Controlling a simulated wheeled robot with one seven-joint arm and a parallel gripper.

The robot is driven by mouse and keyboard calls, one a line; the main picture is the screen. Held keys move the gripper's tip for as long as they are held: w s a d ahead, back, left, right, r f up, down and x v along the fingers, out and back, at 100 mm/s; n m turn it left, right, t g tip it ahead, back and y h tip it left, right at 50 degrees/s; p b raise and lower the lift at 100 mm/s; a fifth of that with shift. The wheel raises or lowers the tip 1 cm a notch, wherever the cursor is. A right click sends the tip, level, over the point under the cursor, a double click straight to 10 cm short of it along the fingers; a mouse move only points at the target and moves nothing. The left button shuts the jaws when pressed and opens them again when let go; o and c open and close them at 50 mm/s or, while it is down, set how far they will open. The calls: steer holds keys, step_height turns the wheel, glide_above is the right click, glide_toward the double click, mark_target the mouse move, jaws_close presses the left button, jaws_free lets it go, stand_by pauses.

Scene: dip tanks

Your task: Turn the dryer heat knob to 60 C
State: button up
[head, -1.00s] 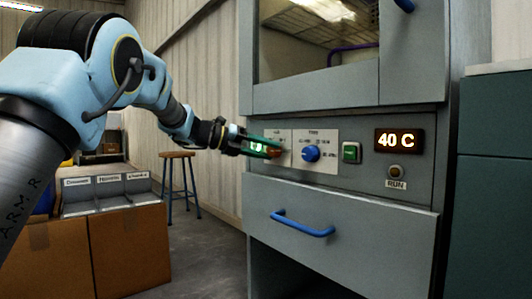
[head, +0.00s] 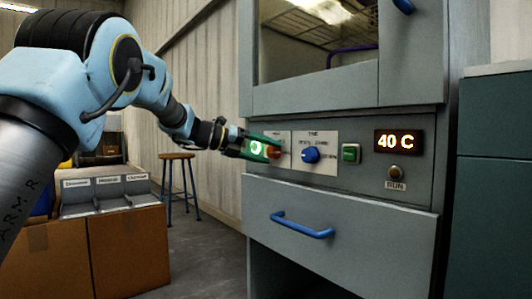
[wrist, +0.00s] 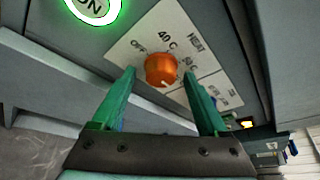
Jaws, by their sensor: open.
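The orange heat knob (wrist: 162,68) sits on a pale label plate (wrist: 140,45) marked OFF, 40 C and another value that is hard to read. In the head view the knob (head: 274,153) is partly covered by my gripper (head: 262,149). In the wrist view the green fingers of my gripper (wrist: 160,88) are open, one on each side of the knob, with gaps between them and it. The dryer display (head: 398,141) reads 40 C.
A blue time knob (head: 311,155), a green button (head: 351,153) and the RUN lamp (head: 395,171) are to the right. A lit green ON button (wrist: 95,8) is beside the plate. A drawer with a blue handle (head: 302,226) is below. A stool (head: 178,172) stands behind.

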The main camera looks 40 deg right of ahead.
steer(key=p+v, duration=0.3)
steer(key=v, duration=0.7)
steer(key=shift+a+r, duration=0.15)
steer(key=shift+a, duration=0.25)
steer(key=shift+w, duration=0.15)
